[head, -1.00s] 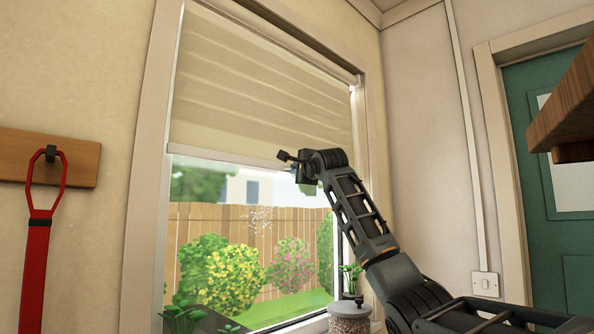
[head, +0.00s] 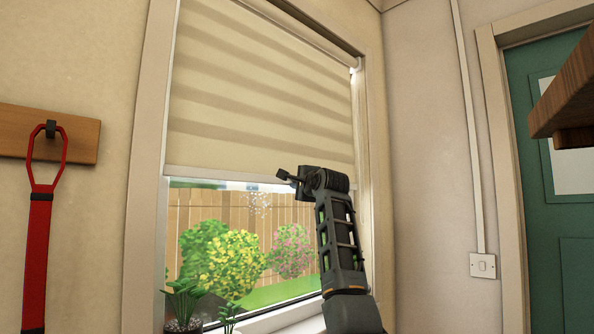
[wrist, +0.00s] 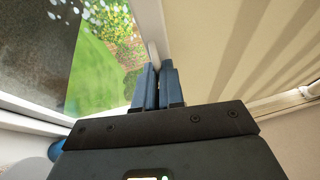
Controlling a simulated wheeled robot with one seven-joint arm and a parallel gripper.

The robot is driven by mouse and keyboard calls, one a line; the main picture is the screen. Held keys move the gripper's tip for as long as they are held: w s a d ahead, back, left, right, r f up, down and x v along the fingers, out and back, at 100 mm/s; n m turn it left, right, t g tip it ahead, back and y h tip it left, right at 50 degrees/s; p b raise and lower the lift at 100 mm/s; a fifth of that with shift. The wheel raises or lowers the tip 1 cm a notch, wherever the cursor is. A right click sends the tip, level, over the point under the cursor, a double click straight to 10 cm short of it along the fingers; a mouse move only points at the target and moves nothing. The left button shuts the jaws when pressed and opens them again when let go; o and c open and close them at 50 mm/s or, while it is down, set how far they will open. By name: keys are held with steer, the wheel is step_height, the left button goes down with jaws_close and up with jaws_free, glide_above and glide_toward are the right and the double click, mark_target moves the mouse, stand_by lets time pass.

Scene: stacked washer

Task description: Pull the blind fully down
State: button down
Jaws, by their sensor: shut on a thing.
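The cream blind (head: 250,110) covers about the upper half of the window in the head view. Its pale bottom bar (head: 215,175) runs across the pane. My gripper (head: 291,179) is at this bottom bar, right of its middle. In the wrist view my gripper (wrist: 157,84) has its two blue fingers close together, shut on the bottom bar (wrist: 153,52). The blind's fabric (wrist: 260,45) lies to the right there. The exact contact between the fingers is mostly hidden.
A potted plant (head: 184,300) stands at the lower left of the window. A red strap (head: 38,235) hangs from a wooden board (head: 85,142) on the left wall. A wooden shelf (head: 565,105) juts in at the right, before a green door (head: 525,190). The pane below the blind looks clear.

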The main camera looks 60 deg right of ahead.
step_height(320, 180, down, 16)
steer(key=b, duration=0.4)
steer(key=shift+f, duration=0.1)
steer(key=c, duration=1.3)
jaws_free()
steer(key=shift+r, duration=0.2)
steer(key=shift+o, duration=0.2)
steer(key=b+v, duration=0.1)
steer(key=v, duration=0.6)
steer(key=shift+s+a, duration=0.25)
steer(key=shift+s, duration=0.05)
steer(key=shift+f, duration=0.1)
